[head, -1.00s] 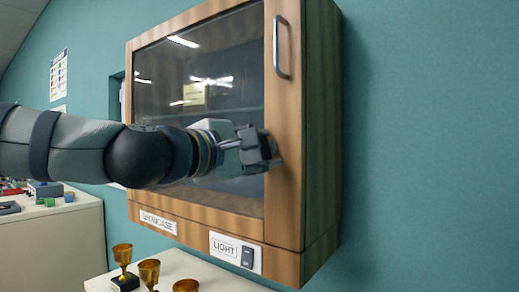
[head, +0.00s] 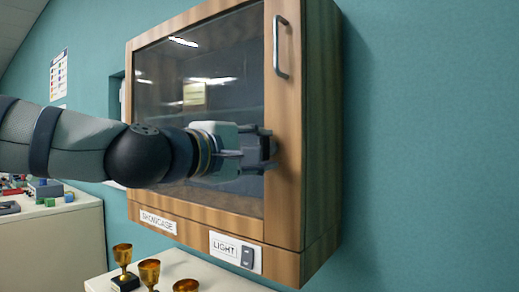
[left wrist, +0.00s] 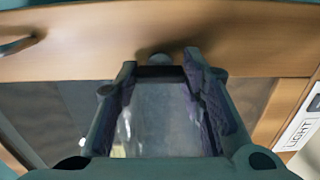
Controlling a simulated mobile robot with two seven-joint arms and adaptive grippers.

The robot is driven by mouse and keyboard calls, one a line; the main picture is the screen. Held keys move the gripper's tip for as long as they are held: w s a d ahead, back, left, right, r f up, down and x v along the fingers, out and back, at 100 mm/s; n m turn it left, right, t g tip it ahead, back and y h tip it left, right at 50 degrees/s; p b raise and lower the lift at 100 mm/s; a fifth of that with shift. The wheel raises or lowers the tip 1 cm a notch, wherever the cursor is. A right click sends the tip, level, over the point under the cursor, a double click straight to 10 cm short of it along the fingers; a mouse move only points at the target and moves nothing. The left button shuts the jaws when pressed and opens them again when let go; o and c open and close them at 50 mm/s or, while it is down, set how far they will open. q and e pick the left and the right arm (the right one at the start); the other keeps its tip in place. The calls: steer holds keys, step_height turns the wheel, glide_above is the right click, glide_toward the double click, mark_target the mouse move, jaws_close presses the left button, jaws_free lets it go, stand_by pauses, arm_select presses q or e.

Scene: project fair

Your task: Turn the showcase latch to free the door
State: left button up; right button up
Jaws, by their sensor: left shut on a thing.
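The showcase (head: 322,130) is a wooden wall cabinet with a glazed door (head: 285,185). The door is shut. My left gripper (head: 268,150) is at the right wooden stile of the door, below the metal handle (head: 281,47). Its fingers are shut on the latch, which they mostly hide in the head view. In the left wrist view the latch (left wrist: 160,71) shows as a dark piece between the fingertips of the left gripper (left wrist: 162,64), close against the wood. How far the latch is turned cannot be told. My right gripper is not in view.
A light switch (head: 247,257) with a label sits on the cabinet's lower rail, right of a showcase sign (head: 158,222). Below, several gold cups, one of them nearest the cabinet's left (head: 122,257), stand on a white surface (head: 205,272). The wall at right is bare.

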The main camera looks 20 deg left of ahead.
arm_select(q)
steer(key=o, duration=1.1)
steer(key=shift+o, duration=0.2)
steer(key=v, duration=1.2)
